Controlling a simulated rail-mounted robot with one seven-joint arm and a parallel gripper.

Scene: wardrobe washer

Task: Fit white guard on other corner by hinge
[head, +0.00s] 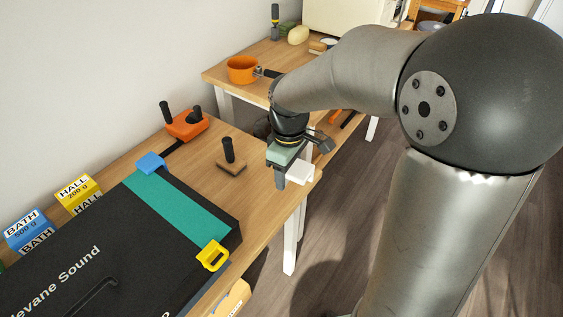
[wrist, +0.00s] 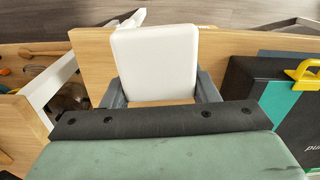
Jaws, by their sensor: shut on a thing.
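The white guard (head: 301,173) is held in my gripper (head: 290,174), above the right edge of the near table. In the wrist view the white guard (wrist: 155,62) sits between the two grey fingers, which are shut on it. The black case (head: 90,255) with a teal band (head: 180,205) lies on the table to the left, apart from the guard. A blue guard (head: 151,163) is on its far corner and a yellow guard (head: 212,256) on its right corner. The yellow guard (wrist: 303,72) also shows in the wrist view. I cannot make out a hinge.
A wooden block with a black handle (head: 231,167) stands between the case and my gripper. Yellow (head: 78,191) and blue (head: 28,230) boxes line the wall.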

